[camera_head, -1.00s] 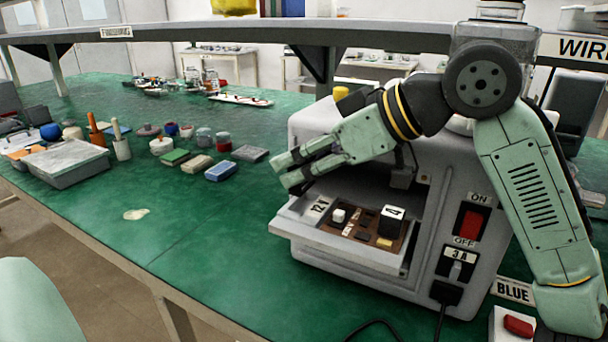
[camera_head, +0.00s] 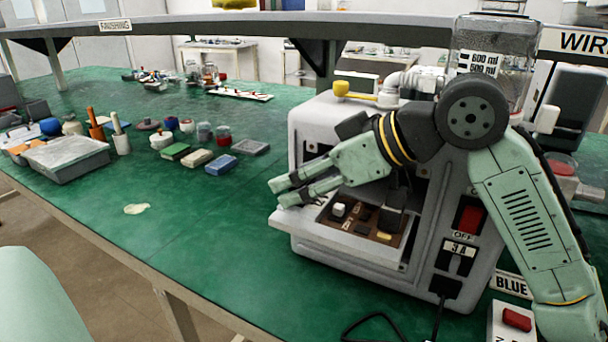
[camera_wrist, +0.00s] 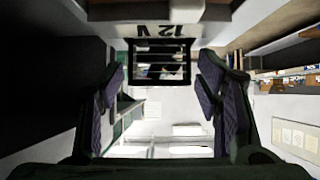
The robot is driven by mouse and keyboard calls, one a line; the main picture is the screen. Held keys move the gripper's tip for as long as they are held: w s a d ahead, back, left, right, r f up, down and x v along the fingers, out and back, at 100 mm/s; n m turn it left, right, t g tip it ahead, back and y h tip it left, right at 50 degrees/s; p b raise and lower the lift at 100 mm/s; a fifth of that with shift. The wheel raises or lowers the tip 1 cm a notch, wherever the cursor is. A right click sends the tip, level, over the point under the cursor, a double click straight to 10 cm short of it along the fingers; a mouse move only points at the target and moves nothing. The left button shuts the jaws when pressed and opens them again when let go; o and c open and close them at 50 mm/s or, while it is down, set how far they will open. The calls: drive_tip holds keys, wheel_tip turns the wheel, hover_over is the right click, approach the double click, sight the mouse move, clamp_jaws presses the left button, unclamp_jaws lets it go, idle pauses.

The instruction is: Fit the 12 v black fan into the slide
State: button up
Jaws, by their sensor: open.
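The pull-out slide (camera_head: 335,245) sticks out of the front of the grey machine (camera_head: 310,135). It carries a brown board (camera_head: 362,228) with small parts, a white cube and a dark block partly hidden by my arm. My gripper (camera_head: 281,193) is open and low over the slide's left end, pointing left. In the wrist view, a black slatted frame (camera_wrist: 159,62) shows between the open fingers (camera_wrist: 161,85), beside an upside-down "12 V" label (camera_wrist: 160,31). I cannot tell whether this frame is the fan. No contact with the fingers is clear.
A red switch (camera_head: 469,220) and "3 A" panel are on the machine's right side. A clear jar (camera_head: 490,65) and yellow-knobbed lever (camera_head: 350,90) stand behind my arm. The green tabletop (camera_head: 200,225) left of the slide is mostly clear; pots and blocks lie farther left.

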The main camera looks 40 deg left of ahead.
drive_tip(key=shift+r, duration=0.25)
drive_tip(key=v, duration=1.2)
drive_tip(key=shift+b, duration=0.45)
drive_tip(key=shift+s, duration=0.1)
